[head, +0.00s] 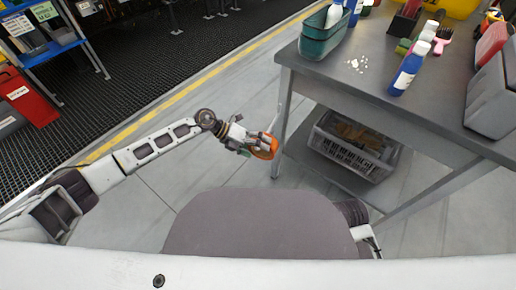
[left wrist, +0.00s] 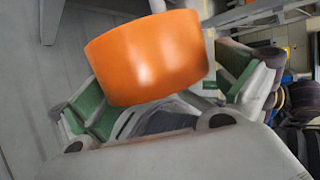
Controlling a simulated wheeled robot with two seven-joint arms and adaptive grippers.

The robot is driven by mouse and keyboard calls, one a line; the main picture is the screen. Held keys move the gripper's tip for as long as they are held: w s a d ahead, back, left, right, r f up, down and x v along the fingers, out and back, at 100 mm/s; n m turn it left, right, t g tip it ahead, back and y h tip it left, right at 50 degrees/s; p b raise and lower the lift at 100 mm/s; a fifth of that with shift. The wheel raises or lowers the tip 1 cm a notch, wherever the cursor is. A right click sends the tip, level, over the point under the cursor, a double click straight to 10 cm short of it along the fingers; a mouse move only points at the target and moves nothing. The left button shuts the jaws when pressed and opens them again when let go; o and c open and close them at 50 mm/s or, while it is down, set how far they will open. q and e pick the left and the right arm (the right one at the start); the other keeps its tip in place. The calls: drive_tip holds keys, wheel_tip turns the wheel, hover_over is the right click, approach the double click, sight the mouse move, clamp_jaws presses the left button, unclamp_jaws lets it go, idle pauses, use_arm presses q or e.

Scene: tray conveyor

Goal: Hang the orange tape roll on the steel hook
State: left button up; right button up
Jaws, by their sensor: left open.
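The orange tape roll (head: 267,151) is at the end of my left arm, to the left of the table leg in the head view. In the left wrist view the roll (left wrist: 148,58) fills the space between the green-padded fingers. My left gripper (head: 254,145) is open, with a finger on each side of the roll and gaps beside it in the wrist view. What bears the roll is hidden, and I cannot make out the steel hook. A small white and dark part of my right arm shows at the bottom; its fingers are not clear.
A grey workbench (head: 345,85) stands at the right with a green bin (head: 322,42), a blue bottle (head: 406,72) and a grey case (head: 492,95). A grey crate (head: 352,150) sits on its lower shelf. A blue rack (head: 50,50) and red box (head: 30,95) stand far left.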

use_arm(q)
drive_tip(key=s+v, duration=0.1)
drive_tip(key=v, duration=1.1)
drive_tip(key=shift+w, duration=0.45)
drive_tip(key=shift+r, duration=0.1)
